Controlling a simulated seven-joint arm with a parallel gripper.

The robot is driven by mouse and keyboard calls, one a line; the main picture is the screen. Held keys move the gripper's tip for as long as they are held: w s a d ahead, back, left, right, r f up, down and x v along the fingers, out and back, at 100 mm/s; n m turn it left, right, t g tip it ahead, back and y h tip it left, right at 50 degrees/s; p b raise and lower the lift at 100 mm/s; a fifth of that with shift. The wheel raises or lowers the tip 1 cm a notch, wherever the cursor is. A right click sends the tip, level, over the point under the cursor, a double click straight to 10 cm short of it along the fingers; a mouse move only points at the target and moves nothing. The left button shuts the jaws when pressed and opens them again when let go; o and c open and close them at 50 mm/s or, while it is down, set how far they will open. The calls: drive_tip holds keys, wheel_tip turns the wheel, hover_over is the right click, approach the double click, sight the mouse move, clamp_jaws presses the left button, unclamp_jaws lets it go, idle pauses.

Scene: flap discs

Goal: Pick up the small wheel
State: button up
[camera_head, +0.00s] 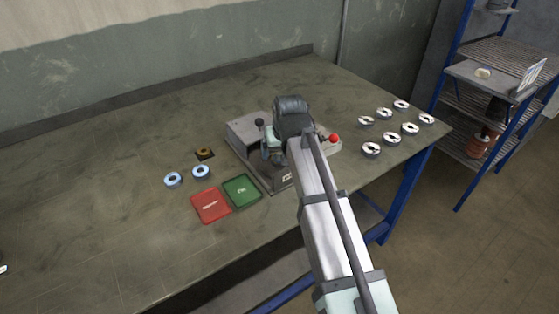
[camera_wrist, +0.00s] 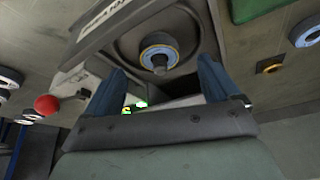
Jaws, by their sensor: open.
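My gripper (camera_wrist: 160,78) is open, with one blue finger on each side of the wheel's position in the picture. The fingers look apart from it, and nothing is held. In the head view, my gripper (camera_head: 269,154) is over the machine (camera_head: 247,134), and my arm hides the wheel there. Two loose blue-rimmed wheels lie on the table, a left one (camera_head: 173,180) and a right one (camera_head: 201,171).
A small orange ring on a dark square (camera_head: 204,153) lies behind the loose wheels. A red mat (camera_head: 211,205) and a green mat (camera_head: 241,190) lie at the front. Several silver discs (camera_head: 371,149) stand right of the machine's red button (camera_head: 334,138). The table's left side is mostly clear.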

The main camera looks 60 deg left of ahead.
sight(280, 155)
drive_tip(key=x, duration=0.4)
drive_tip(key=shift+w+a, duration=0.1)
drive_tip(key=shift+a, duration=0.05)
drive_tip(key=c, duration=1.2)
